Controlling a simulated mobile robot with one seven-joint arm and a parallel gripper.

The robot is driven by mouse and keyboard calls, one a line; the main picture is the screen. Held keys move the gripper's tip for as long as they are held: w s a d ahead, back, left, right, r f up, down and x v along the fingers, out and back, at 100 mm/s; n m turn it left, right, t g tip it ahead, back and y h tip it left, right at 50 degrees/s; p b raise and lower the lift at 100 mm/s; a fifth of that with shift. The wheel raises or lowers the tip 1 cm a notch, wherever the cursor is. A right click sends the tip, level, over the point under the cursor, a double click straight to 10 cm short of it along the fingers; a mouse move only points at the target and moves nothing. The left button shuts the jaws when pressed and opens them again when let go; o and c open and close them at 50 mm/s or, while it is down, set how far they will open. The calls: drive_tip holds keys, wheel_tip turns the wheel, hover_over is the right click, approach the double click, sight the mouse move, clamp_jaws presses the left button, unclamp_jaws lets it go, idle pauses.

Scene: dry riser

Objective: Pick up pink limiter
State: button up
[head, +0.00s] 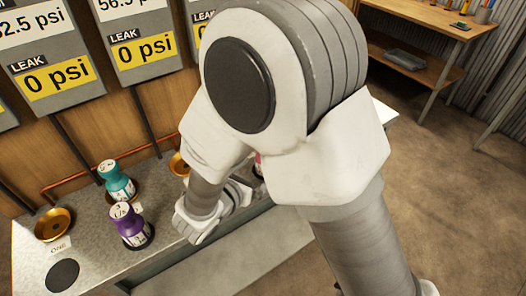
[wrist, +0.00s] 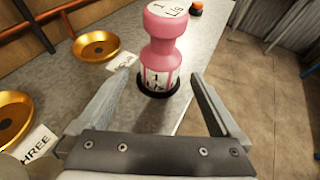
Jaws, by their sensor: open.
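The pink limiter (wrist: 162,48) stands upright on a dark round base on the grey bench, seen in the wrist view. It has a white label on top and another low on its body. My gripper (wrist: 155,85) is open, with one finger to the left and one to the right in front of the limiter's lower part. The fingers are not visibly closed on it. In the head view my arm hides most of the limiter; only a small bit of pink shows beside the arm.
A teal limiter (head: 117,180) and a purple limiter (head: 130,226) stand on the bench (head: 90,270) in the head view. Brass dishes (wrist: 96,47) sit left of the pink limiter. Gauge panels line the wall behind. An orange-topped item (wrist: 197,8) lies farther back. Floor is open at right.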

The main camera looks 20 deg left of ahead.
drive_tip(key=shift+w+f, duration=0.15)
drive_tip(key=shift+w, duration=0.35)
drive_tip(key=x, duration=0.4)
drive_tip(key=b+x, duration=0.1)
drive_tip(key=x, duration=0.1)
drive_tip(key=shift+w+d, duration=0.25)
drive_tip(key=shift+w, duration=0.15)
clamp_jaws()
